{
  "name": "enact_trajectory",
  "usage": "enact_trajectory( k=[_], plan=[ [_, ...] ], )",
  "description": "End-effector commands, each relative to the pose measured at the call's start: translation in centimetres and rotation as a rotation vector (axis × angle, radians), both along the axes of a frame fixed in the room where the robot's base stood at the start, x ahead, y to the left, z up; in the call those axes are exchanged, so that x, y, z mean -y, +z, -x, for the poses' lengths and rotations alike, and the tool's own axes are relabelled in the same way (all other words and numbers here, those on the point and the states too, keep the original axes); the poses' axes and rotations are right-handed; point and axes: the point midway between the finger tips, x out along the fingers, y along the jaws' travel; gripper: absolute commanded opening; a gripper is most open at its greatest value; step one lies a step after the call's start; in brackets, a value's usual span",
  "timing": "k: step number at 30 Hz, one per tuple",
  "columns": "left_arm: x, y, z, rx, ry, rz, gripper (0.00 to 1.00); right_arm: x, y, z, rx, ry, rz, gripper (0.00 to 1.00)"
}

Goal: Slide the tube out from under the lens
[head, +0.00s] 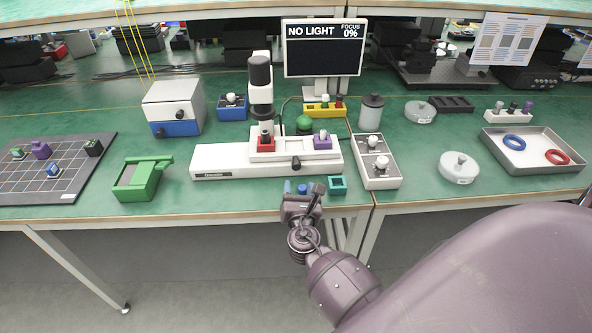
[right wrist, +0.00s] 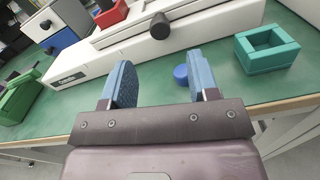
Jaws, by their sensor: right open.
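A tall black-and-white barrel (head: 261,80), which looks like the lens assembly, stands upright over the white bench base (head: 215,160). Below it a red holder (head: 265,144) sits on the base; it also shows in the right wrist view (right wrist: 112,14). I cannot tell a separate tube apart there. A purple holder (head: 322,143) with a grey-topped part sits to the right on the same base. My right gripper (head: 303,191) is open and empty at the table's front edge, in front of the base; its blue fingers (right wrist: 156,84) are wide apart. My left gripper is not in view.
A small blue disc (right wrist: 181,74) lies on the table beyond my fingers, beside a teal square holder (head: 337,185). A green block (head: 142,179) stands left, a white knobbed box (head: 377,175) right. The monitor (head: 324,48) reads NO LIGHT, FOCUS 0%.

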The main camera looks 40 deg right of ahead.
Motion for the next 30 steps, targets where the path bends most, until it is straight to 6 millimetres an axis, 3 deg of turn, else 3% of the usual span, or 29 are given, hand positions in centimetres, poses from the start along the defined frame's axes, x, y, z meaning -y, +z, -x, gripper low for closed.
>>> enact_trajectory(
  k=[6, 12, 26, 30],
  plan=[
    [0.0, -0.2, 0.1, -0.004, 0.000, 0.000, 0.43, 2.0, 0.0, -3.4, 0.001, 0.000, 0.000, 0.55],
    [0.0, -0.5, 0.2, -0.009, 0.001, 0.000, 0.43, 3.3, -0.1, -5.5, 0.000, 0.001, -0.002, 0.55],
    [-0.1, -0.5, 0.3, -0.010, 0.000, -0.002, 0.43, 3.9, 0.0, -6.4, 0.001, 0.000, -0.003, 0.55],
    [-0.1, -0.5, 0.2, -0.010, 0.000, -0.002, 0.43, 3.9, 0.0, -6.4, 0.001, 0.000, -0.003, 0.36]
  ],
)
